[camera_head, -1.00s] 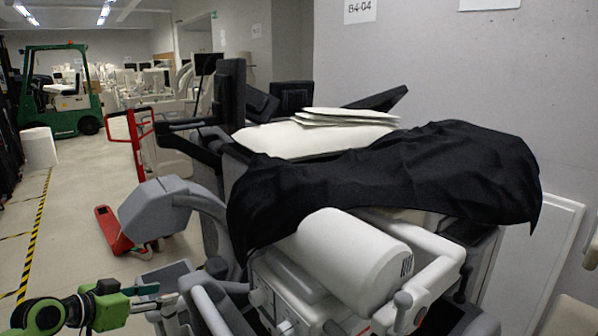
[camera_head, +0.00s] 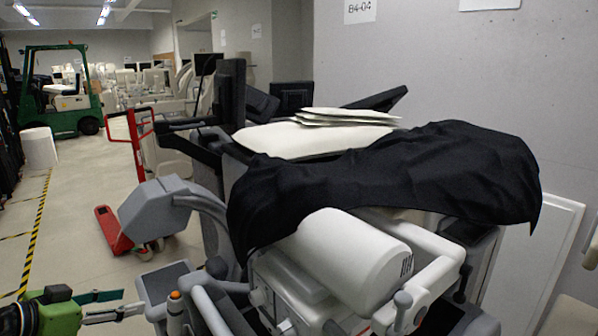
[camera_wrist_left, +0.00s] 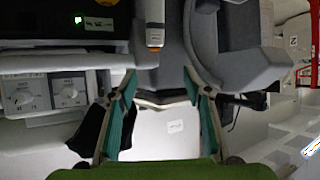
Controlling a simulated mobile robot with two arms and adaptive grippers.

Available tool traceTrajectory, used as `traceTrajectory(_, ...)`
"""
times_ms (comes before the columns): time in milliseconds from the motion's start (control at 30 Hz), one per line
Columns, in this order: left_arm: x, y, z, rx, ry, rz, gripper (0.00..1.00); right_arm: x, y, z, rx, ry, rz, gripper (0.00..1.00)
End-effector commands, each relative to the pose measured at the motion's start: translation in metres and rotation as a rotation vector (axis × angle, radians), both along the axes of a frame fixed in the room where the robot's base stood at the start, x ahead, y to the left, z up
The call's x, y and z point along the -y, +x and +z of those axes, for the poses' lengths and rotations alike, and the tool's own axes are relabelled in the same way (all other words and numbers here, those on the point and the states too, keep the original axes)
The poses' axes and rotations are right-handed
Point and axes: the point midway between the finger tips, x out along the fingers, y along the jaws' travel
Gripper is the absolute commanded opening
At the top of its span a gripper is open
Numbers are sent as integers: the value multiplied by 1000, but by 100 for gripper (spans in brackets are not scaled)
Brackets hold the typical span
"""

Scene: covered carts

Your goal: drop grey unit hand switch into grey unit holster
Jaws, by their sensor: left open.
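The hand switch (camera_head: 175,304) stands upright with its orange button on top, at the near left side of the grey unit. In the left wrist view the hand switch (camera_wrist_left: 155,22) is a pale grey stick with an orange band, at the top middle. The holster is not clearly separable from the parts around the switch, so I cannot tell how deep the switch sits. My left gripper (camera_head: 132,302) is open and empty, left of the switch and apart from it. Its teal-lined fingers (camera_wrist_left: 159,85) are spread in the wrist view with nothing gripped. My right gripper is not in view.
A grey tray (camera_head: 152,283) and curved grey handles (camera_head: 205,310) are close to the switch. A black cloth (camera_head: 390,180) covers the unit's top, above a white cylinder (camera_head: 345,258). A red pallet jack (camera_head: 113,230) stands behind. Open floor lies at left.

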Motion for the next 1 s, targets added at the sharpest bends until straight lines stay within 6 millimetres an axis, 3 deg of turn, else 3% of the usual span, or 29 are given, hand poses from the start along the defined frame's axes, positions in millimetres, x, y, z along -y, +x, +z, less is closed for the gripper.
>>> traceTrajectory(233, -8, -16, 8, -2, 0, 0, 45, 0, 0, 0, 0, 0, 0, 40)
traceTrajectory(567, -10, -19, 11, 0, 0, -1, 45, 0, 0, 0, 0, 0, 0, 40)
traceTrajectory(667, -15, -17, 3, -7, -5, 18, 45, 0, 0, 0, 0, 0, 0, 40)
traceTrajectory(767, -34, -13, -25, -34, -16, 83, 45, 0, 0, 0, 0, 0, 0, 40)
traceTrajectory(833, -53, -11, -59, -66, -23, 151, 45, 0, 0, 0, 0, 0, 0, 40)
traceTrajectory(1000, -100, -25, -170, -176, -19, 338, 45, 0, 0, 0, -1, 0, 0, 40)
